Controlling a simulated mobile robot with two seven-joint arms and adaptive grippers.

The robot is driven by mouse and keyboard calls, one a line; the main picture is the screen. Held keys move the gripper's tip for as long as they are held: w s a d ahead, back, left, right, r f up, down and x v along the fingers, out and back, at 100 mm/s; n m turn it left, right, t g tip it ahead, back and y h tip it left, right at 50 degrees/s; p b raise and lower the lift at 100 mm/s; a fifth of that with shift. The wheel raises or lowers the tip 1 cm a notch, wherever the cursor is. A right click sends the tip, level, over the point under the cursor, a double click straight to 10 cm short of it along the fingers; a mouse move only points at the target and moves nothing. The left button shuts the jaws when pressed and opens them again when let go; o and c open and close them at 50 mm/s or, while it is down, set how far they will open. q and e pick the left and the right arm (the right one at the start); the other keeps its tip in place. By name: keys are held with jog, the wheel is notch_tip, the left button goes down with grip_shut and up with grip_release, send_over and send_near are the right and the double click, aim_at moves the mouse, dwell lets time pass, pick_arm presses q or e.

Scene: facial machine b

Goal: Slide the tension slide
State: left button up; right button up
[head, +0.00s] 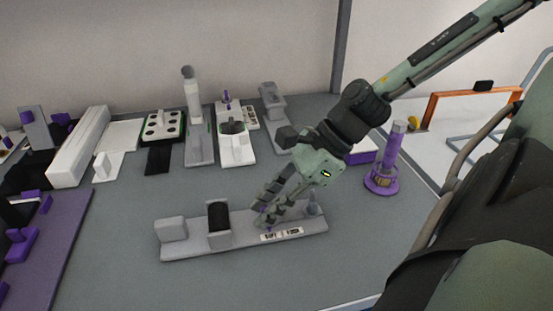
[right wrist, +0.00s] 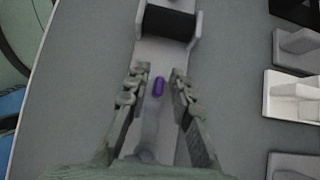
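The tension slide unit is a long grey base (head: 190,245) lying across the front of the table, with a soft/firm label (head: 282,234) on its front edge. Its small purple slider knob (right wrist: 158,86) shows in the right wrist view, on the base between my fingers. In the head view my right gripper (head: 266,207) is over the right half of the base, pointing down and left, and mostly hides the knob. In the right wrist view (right wrist: 154,90) its fingers are apart, one on each side of the knob, with gaps visible. My left gripper is not in view.
A black roller (head: 218,214) in a grey holder and a grey block (head: 172,229) stand on the base's left part. Several devices line the table's back. A purple cylinder stand (head: 382,180) is at right. A purple board (head: 60,240) is at left. The table's middle is clear.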

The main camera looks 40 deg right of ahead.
jog(key=shift+r, duration=2.35)
